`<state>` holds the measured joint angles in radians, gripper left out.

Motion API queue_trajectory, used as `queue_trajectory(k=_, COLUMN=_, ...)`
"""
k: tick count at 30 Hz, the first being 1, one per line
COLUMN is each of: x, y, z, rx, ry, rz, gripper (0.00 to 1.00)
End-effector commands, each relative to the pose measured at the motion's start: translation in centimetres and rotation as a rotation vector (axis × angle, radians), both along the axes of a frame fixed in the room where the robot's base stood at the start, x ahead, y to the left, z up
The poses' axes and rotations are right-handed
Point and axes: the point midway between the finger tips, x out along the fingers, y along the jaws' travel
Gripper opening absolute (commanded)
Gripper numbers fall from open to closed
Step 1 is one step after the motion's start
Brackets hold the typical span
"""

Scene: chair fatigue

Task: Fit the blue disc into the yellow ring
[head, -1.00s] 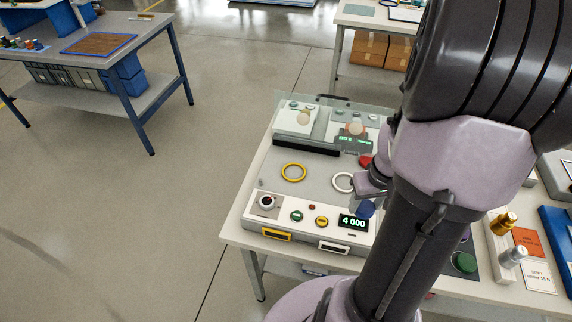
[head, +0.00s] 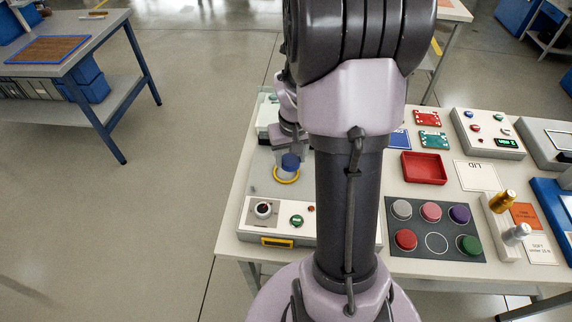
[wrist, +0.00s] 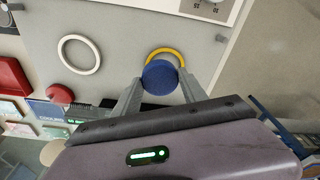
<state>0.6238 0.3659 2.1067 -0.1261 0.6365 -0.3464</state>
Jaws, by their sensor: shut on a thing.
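The blue disc (wrist: 160,78) is held between the two fingers of my gripper (wrist: 158,84) in the wrist view. The disc (head: 290,162) also shows in the head view, above or near the far part of the yellow ring. The yellow ring (head: 287,178) lies on the grey top of the machine; its far side is partly covered by the disc and gripper. In the wrist view, only an arc of the yellow ring (wrist: 167,50) shows beyond the disc. I cannot tell how high the disc is above the ring.
A white ring (wrist: 80,54) lies on the same grey plate (wrist: 118,30). The machine's front panel (head: 280,218) has a knob and buttons. A dark mat (head: 436,218) with several coloured discs and one empty circle lies to the right. A red tray (head: 424,181) stands behind it.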

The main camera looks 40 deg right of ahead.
Motion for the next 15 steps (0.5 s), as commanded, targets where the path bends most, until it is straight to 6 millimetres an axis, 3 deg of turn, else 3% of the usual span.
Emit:
queue_trajectory(k=3, x=1.6, y=0.5, z=-0.3, rx=-0.001, ry=-0.001, rz=0.003, gripper=0.01)
queue_trajectory(k=6, x=1.3, y=0.4, z=-3.1, rx=0.001, ry=0.003, rz=-0.001, gripper=0.01)
queue_trajectory(k=8, x=1.3, y=0.4, z=-3.9, rx=0.001, ry=0.002, rz=-0.001, gripper=0.01)
queue_trajectory(k=15, x=1.3, y=0.4, z=-3.7, rx=0.0, ry=0.0, rz=-0.001, gripper=0.01)
